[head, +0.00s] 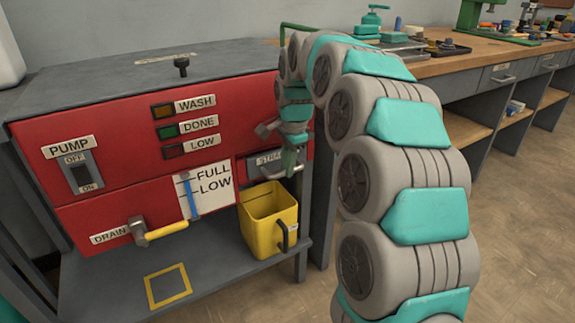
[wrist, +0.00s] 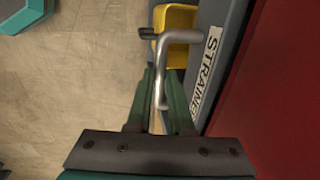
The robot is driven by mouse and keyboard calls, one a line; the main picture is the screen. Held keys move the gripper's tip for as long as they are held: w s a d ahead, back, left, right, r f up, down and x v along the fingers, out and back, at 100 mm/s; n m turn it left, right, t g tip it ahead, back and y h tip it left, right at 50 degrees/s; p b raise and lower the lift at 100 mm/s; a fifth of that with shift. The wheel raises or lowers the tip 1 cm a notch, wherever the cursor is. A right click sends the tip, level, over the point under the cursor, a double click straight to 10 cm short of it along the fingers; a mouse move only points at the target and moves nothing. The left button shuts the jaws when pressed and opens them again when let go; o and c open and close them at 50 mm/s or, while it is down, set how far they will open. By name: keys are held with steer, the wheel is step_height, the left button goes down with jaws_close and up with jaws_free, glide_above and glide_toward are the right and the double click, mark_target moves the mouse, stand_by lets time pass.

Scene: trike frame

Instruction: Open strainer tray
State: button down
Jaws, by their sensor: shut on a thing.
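The strainer tray (head: 262,166) is a grey front panel with a white label, low on the right of the red machine. In the wrist view its grey front with the STRAINER label (wrist: 206,68) runs along the right. Its metal bar handle (wrist: 175,42) stands out from that front. My gripper (wrist: 160,85) is shut on the handle, with one green finger on each side of the bar. In the head view my gripper (head: 290,160) is at the tray front, and my arm hides part of the label.
A yellow bucket (head: 265,225) with a dark handle stands on the lower shelf just below the tray. The drain valve (head: 155,231) with its yellow lever is to the left. A wooden workbench (head: 470,60) stands behind on the right. The floor (head: 510,210) there is clear.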

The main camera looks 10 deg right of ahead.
steer(key=s+d+b, duration=0.2)
steer(key=s, duration=0.6)
steer(key=s+d+b, duration=0.1)
steer(key=s+d, duration=0.2)
steer(key=s, duration=0.6)
steer(key=shift+s+d+b, duration=0.3)
steer(key=shift+d+b, duration=0.05)
steer(key=c, duration=0.8)
jaws_free()
step_height(320, 180, up, 8)
steer(key=s, duration=0.1)
steer(key=shift+s+d+f, duration=0.15)
steer(key=shift+d, duration=0.05)
